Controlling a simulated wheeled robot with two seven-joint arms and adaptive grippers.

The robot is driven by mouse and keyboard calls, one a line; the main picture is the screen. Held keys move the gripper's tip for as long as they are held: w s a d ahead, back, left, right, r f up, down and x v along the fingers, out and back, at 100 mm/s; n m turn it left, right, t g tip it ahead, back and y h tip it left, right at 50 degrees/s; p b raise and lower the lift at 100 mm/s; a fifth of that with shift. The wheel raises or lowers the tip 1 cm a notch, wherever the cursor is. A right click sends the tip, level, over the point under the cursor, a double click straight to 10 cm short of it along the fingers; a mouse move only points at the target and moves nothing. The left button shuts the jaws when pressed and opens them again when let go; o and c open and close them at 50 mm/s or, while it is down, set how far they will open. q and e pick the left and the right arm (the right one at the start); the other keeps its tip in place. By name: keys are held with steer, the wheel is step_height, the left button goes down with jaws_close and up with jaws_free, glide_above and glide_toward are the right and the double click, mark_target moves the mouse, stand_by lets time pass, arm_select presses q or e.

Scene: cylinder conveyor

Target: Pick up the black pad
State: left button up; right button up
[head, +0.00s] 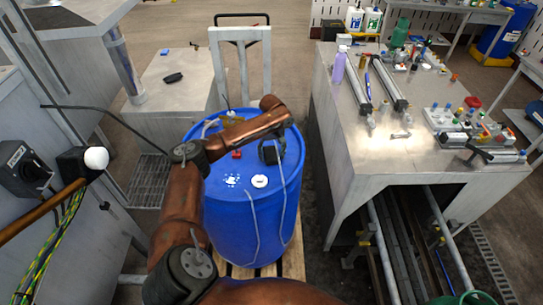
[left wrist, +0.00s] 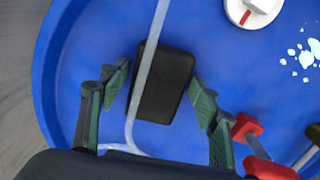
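The black pad (left wrist: 168,84) is a dark rectangular block lying on the blue drum top in the left wrist view. A pale tube crosses over its left part. My left gripper (left wrist: 159,88) is open, with one green-padded finger on each side of the pad and a gap on both sides. In the head view my left gripper (head: 270,152) is a dark shape at the drum's right edge, and I cannot make out the pad there. My right gripper is not in view.
The blue drum (head: 262,215) stands on a wooden pallet (head: 292,262). Its top carries a white cap (head: 260,181), a red fitting (left wrist: 246,126) and pale tubes. A cluttered metal bench (head: 350,150) stands at the right. Another dark item (head: 173,77) lies on a grey table at the left.

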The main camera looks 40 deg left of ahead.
arm_select(q)
steer(key=c, duration=0.7)
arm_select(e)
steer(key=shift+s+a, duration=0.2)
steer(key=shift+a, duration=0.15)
arm_select(q)
steer(key=shift+r, duration=0.15)
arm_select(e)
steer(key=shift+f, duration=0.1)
arm_select(q)
steer(key=shift+r, duration=0.6)
steer(key=shift+s+d+r+b, duration=0.25)
steer(key=shift+s+d+r, duration=0.9)
steer(key=shift+s+r, duration=0.85)
steer(key=shift+s+d+r+b, duration=0.25)
steer(key=shift+s+d+r, duration=0.85)
steer(key=shift+s+r, duration=0.85)
steer(key=shift+s+d+r+b, duration=0.25)
steer(key=shift+s+d+r, duration=0.9)
steer(key=shift+s+r, duration=0.85)
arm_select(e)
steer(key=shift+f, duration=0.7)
arm_select(q)
steer(key=shift+s+f, duration=0.15)
